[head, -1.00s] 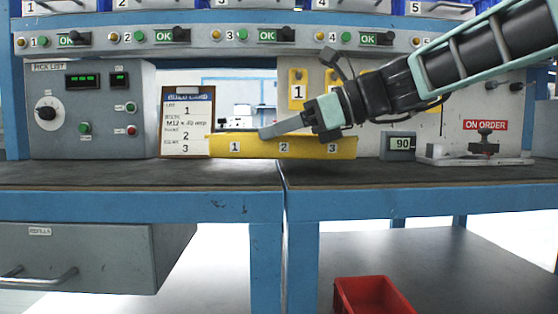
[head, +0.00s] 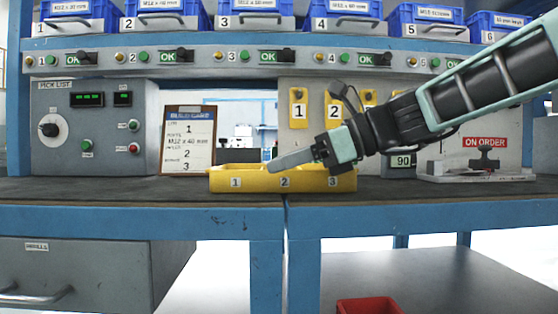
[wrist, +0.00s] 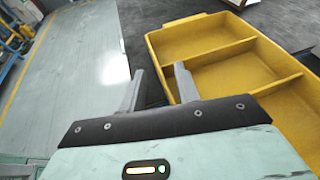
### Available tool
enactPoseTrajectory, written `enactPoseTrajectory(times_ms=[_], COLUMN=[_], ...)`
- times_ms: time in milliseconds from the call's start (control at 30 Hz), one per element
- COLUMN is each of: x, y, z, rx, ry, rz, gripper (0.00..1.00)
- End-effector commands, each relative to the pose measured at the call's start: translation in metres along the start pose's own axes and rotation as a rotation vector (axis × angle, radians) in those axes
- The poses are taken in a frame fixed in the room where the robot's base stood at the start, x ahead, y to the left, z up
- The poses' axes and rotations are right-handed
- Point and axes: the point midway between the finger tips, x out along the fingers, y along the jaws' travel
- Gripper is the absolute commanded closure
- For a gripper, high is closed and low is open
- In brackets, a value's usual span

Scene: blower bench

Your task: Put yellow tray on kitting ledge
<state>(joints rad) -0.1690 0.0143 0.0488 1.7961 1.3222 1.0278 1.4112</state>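The yellow tray (head: 258,184) stands level on the dark bench top, near its front edge. Its front wall carries labels 1, 2 and 3, and dividers split its inside in the wrist view (wrist: 235,72). In the wrist view the fingers (wrist: 157,85) are apart, one outside the wall over the bench edge, the other at the inner side. A dark gap shows between the left finger and the wall. No label identifies the kitting ledge.
A build card on a clipboard (head: 187,140) and a grey control box (head: 90,125) stand behind left. Yellow number tags (head: 298,108) hang behind the tray. A small 90 display (head: 401,161) is at right. A red bin (head: 368,306) is below.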

Motion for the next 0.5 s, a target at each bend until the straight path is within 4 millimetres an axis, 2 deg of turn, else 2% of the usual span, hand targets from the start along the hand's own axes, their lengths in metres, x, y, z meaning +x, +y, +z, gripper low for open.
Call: enactPoseTrajectory(times_ms=[33,300,500], x=[-0.012,-0.069,-0.096], y=[-0.001,-0.001,-0.001], z=[0.005,0.005,0.003], rx=[0.001,0.001,0.001], ry=[0.000,0.000,-0.001], rz=[-0.005,-0.006,-0.004], gripper=[0.68,0.68,0.68])
